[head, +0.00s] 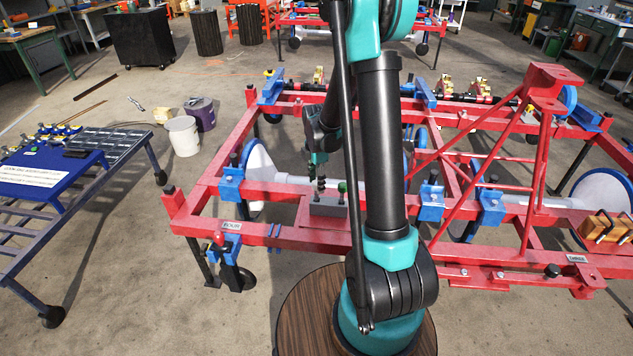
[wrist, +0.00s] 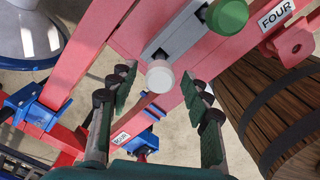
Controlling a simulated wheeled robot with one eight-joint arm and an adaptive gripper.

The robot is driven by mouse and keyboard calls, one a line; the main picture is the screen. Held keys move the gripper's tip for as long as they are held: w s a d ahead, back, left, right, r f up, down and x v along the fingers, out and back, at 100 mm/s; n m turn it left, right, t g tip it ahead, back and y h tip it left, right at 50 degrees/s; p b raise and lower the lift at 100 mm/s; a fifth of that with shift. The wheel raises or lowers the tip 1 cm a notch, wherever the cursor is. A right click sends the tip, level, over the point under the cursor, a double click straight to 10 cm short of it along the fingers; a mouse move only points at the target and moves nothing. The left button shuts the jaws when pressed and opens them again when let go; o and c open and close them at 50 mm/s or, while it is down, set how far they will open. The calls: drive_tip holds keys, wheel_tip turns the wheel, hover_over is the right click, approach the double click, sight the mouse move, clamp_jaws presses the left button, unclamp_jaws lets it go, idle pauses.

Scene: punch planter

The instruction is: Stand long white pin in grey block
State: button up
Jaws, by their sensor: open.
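The grey block (head: 328,207) sits on a red plate of the frame, and it also shows in the wrist view (wrist: 178,32). A green-topped pin (head: 342,187) stands at its right end in the head view; its round top (wrist: 227,15) is large in the wrist view. The round white end of the white pin (wrist: 160,77) shows at the block's other end, its shaft hidden beneath. My gripper (wrist: 158,82) is open, with one finger on each side of the white end and visible gaps. I cannot tell how deep the white pin sits.
The red frame (head: 275,240) surrounds the block, with blue clamps (head: 232,185) along its rails. A label reading FOUR (wrist: 276,15) is on a rail beside the block. A wooden barrel-like round (wrist: 270,105) stands close on the right in the wrist view.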

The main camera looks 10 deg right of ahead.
drive_tip(key=shift+r, duration=0.15)
wheel_tip(320, 180, up, 12)
drive_tip(key=s+d+f+m+t, duration=0.2)
drive_tip(key=s+m, duration=0.8)
drive_tip(key=s, duration=0.1)
drive_tip(key=s+d+f+m+t, duration=0.2)
drive_tip(key=s+m, duration=0.8)
drive_tip(key=s, duration=0.1)
drive_tip(key=shift+f+m, duration=0.4)
drive_tip(key=shift+d, duration=0.1)
